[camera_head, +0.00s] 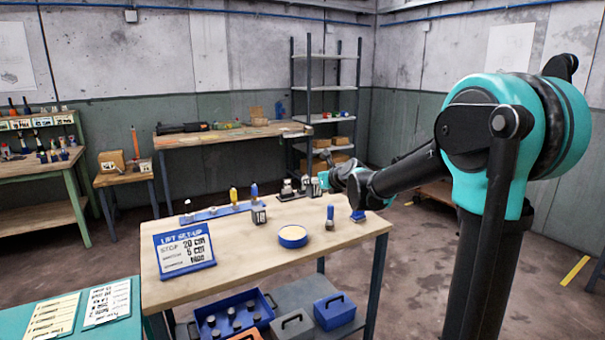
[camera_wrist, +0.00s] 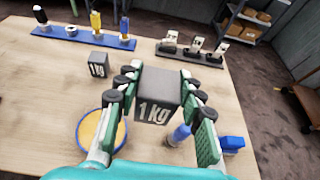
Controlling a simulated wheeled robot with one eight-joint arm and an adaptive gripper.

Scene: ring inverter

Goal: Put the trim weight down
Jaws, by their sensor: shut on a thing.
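My gripper (camera_wrist: 162,86) is shut on a dark grey block weight marked "1 KG" (camera_wrist: 154,110), with a green-padded finger on each side. The weight looks upright and raised over the wooden table (camera_wrist: 45,105); its underside is hidden. In the head view my gripper (camera_head: 323,181) is small, above the table's far right part, and I cannot make out the held weight there. A second, smaller-looking weight marked "1 KG" (camera_wrist: 97,66) stands on the table to the left; the head view shows it too (camera_head: 259,213).
A round blue dish with a yellow inside (camera_wrist: 98,140), a blue cylinder (camera_wrist: 180,133) and a blue block (camera_wrist: 232,143) stand close by. A blue tool rack (camera_wrist: 85,36) and a dark rack with white tags (camera_wrist: 192,52) lie beyond. A "LIFT SET-UP" sign (camera_head: 184,250) stands front left.

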